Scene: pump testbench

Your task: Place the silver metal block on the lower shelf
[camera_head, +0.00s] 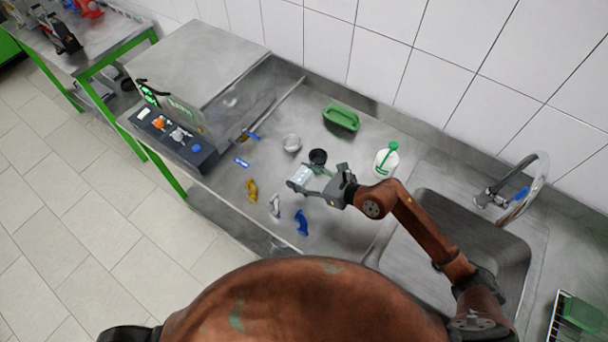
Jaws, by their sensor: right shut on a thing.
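The silver metal block (301,176) is held by my right gripper (312,182). The gripper is shut on it above the steel worktop (330,246), left of the sink. The fingers partly cover the block, and its exact height above the surface is hard to tell. The lower shelf (238,226) shows only in part, below the front edge of the worktop at the left; most of it is hidden. My left gripper is not in view.
A green dish (341,118), a white bottle with green top (387,160), a black cup (318,157) and a metal cup (291,143) stand on the worktop. Yellow (251,190), grey (275,206) and blue (301,222) parts lie near the front. A sink (470,245) lies right.

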